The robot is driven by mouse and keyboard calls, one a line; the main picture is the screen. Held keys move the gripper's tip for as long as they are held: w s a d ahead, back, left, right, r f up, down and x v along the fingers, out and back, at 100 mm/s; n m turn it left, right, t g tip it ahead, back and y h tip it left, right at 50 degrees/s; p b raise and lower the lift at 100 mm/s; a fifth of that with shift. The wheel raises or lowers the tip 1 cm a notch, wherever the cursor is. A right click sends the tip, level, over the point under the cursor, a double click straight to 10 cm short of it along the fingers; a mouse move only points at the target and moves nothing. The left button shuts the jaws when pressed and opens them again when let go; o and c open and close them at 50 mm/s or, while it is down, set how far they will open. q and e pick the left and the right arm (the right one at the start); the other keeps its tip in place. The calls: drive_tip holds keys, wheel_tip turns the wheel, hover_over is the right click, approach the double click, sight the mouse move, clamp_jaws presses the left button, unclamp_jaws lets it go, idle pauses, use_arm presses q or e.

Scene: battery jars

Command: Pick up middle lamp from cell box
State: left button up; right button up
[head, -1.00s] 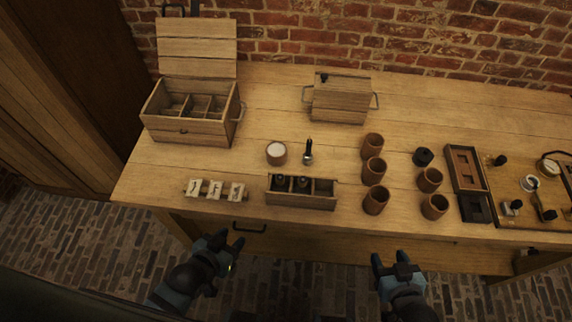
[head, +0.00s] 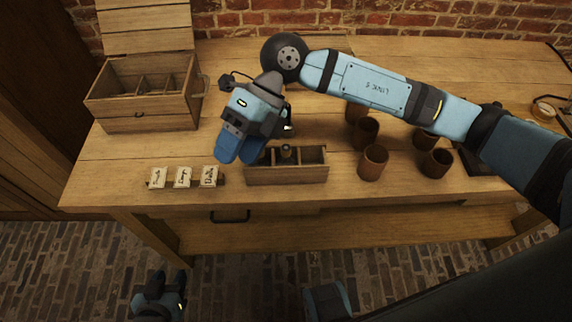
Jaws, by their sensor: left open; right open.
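The cell box (head: 286,178) is a small wooden box with three compartments near the table's front edge. A dark lamp (head: 286,153) stands in its middle compartment. The right compartment looks empty. The left compartment is partly hidden by my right gripper. My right gripper (head: 239,152) is open, its blue fingers angled down at the box's left end, left of the middle lamp. I cannot tell whether it touches the box. My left gripper (head: 159,282) is open and empty, low in front of the table.
An open wooden chest (head: 140,118) with dividers stands at the back left. My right arm crosses over the table and hides some things.

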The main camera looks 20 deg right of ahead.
drive_tip(key=w+d+f+t+h+b, duration=0.2)
drive_tip(key=w+d+t+h, duration=0.1)
drive_tip(key=w+d+h, duration=0.3)
drive_tip(key=m+t+h, duration=0.1)
drive_tip(key=t+h, duration=0.1)
approach(286, 147)
drive_tip(key=f, duration=0.4)
drive_tip(key=shift+d+b, duration=0.35)
drive_tip(key=shift+b, duration=0.05)
drive_tip(key=shift+s+a+f, duration=0.1)
drive_tip(key=shift+a+f, duration=0.1)
drive_tip(key=shift+f, duration=1.45)
drive_tip(key=shift+s+a+f, duration=0.1)
drive_tip(key=shift+a+f, duration=0.05)
drive_tip(key=shift+f, duration=1.55)
clamp_jaws()
drive_tip(key=shift+r, duration=0.15)
